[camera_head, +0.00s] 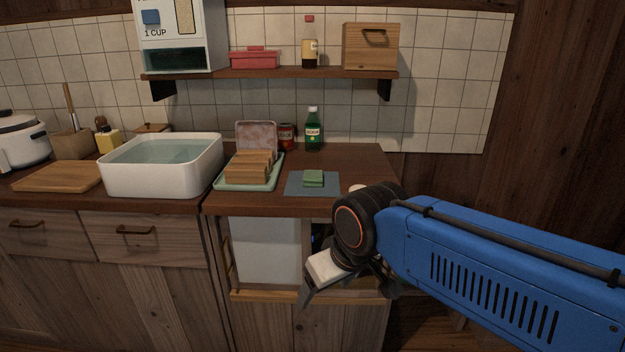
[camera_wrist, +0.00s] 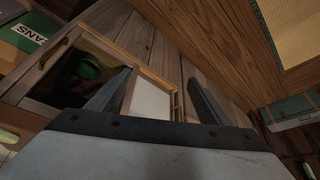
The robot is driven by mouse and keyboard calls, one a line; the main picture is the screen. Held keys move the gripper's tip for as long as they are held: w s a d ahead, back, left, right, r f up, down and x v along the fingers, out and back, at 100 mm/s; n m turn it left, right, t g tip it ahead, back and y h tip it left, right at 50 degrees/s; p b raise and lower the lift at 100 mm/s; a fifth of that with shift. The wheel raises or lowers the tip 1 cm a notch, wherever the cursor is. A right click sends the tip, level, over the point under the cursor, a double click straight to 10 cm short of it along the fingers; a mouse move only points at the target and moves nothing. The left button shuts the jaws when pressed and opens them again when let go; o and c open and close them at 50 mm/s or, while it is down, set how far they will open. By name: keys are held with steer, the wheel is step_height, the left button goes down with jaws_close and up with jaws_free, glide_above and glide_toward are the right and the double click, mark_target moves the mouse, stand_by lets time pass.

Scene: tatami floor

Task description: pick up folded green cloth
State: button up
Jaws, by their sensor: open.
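My gripper (camera_head: 308,292) is in front of the cabinet, below the counter edge and below the cloth, apart from both. In the wrist view its two fingers (camera_wrist: 155,98) stand wide apart with nothing between them. The wrist view looks at the cabinet front; I cannot make out the cloth there.
A tray (camera_head: 222,185) with wooden blocks stands left of the mat, and a green bottle (camera_head: 313,132) behind it. A white water basin (camera_head: 155,181) is farther left. A shelf (camera_head: 270,73) hangs above. The counter edge (camera_head: 270,209) lies above my gripper.

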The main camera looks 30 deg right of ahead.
steer(key=shift+o, duration=0.6)
step_height(320, 180, up, 28)
steer(key=n+g, duration=0.5)
steer(key=n, duration=0.6)
glide_above(313, 173)
step_height(313, 173, down, 17)
steer(key=shift+s+f, duration=0.1)
steer(key=c, duration=1.2)
steer(key=shift+c, duration=0.2)
step_height(313, 173, up, 10)
